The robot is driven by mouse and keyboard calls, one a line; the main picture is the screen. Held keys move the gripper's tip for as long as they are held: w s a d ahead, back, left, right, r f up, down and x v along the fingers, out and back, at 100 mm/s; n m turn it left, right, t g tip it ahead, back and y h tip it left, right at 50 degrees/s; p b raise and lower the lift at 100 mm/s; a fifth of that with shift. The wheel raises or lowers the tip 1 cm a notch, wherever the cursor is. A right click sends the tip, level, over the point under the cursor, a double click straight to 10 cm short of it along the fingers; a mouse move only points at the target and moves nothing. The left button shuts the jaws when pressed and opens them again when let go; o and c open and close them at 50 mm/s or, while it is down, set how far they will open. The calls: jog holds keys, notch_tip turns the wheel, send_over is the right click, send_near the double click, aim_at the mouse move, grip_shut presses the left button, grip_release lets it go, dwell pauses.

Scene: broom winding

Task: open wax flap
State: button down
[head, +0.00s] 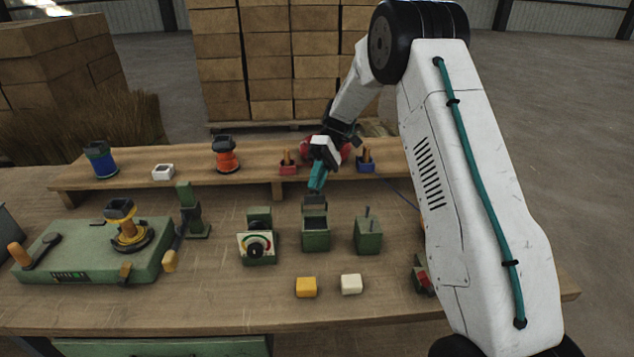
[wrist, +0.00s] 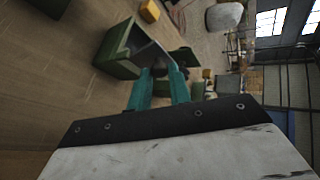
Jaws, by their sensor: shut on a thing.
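The green wax box (head: 315,237) stands near the middle of the table. Its dark flap (head: 314,201) looks raised at the back edge, and the box top looks open. In the wrist view the green box (wrist: 118,68) lies just beyond my fingers, with a grey inside showing. My gripper (head: 316,186) has teal fingers and is at the top of the flap, behind and above the box. In the wrist view my gripper (wrist: 162,82) is shut on a small dark part between the fingertips, seemingly the flap's edge or knob. The exact contact is partly hidden.
A dial box (head: 257,247) stands left of the wax box and a green box with pegs (head: 368,236) right. A yellow block (head: 306,287) and a white block (head: 351,284) lie in front. The raised shelf (head: 190,173) behind carries spools. The front table edge is mostly clear.

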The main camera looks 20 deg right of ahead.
jog(key=shift+w+f+g+y, duration=0.15)
jog(key=shift+w+g+y, duration=0.15)
jog(key=shift+g, duration=0.1)
jog(key=shift+d, duration=0.1)
jog(key=c, duration=1.3)
grip_release()
jog(key=s+r, duration=0.2)
jog(key=s, duration=0.6)
jog(key=s+r, duration=0.3)
jog(key=s, duration=0.5)
jog(key=shift+a, duration=0.3)
